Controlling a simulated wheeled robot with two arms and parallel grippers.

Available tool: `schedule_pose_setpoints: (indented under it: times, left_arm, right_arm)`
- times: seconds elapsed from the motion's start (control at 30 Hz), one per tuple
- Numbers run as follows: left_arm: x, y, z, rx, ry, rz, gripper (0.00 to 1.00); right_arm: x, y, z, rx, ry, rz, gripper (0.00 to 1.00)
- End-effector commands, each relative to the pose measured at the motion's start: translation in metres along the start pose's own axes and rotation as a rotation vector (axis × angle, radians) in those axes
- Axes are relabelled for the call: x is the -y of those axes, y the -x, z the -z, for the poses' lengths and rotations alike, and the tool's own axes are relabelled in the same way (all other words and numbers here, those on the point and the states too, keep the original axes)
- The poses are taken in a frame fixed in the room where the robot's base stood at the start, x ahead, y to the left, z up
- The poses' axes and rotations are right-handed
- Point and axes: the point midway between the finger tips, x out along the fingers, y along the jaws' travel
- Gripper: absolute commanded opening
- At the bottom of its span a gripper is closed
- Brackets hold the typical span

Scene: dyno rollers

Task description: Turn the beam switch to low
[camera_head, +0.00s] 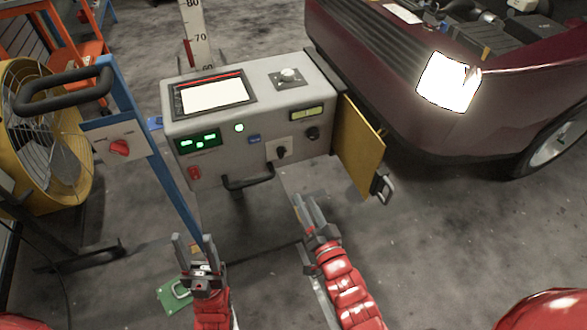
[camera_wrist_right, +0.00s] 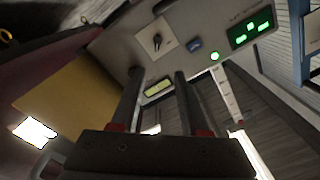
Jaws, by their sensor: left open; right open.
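A grey console (camera_head: 225,166) stands in the middle of the head view, beside the car. A dark rotary knob on a pale plate (camera_head: 281,152) is on its front face; it also shows in the right wrist view (camera_wrist_right: 156,42). Another dark knob (camera_head: 312,133) sits to its upper right. The labels are too small to read, so I cannot tell which is the beam switch. My right gripper (camera_head: 306,206) is open and empty, below and apart from the console front; its fingers also show in the right wrist view (camera_wrist_right: 159,74). My left gripper (camera_head: 191,246) is open and empty, lower left.
A yellow door panel (camera_head: 359,147) hangs open at the console's right. A black handle (camera_head: 248,180) sticks out below the front. A blue post (camera_head: 143,140) with a red knob (camera_head: 119,147) stands left, near a yellow fan (camera_head: 40,130). The maroon car (camera_head: 400,75) is behind right.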

Motion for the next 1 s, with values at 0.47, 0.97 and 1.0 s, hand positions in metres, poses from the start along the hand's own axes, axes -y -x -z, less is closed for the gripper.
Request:
schedule_pose_setpoints:
  times: [0.47, 0.97, 1.0]
  left_arm:
    - [0.0, 0.006, -0.001, 0.0, 0.0, 0.0, 0.5]
    - [-0.001, 0.013, -0.002, 0.0, 0.0, 0.0, 0.5]
    - [-0.001, 0.013, -0.002, 0.0, 0.0, 0.0, 0.5]
  right_arm:
    - [-0.003, -0.067, -0.006, 0.016, -0.013, -0.011, 0.45]
    - [-0.004, -0.16, -0.008, 0.017, -0.012, -0.013, 0.45]
    - [-0.005, -0.163, -0.009, 0.018, -0.013, -0.014, 0.45]
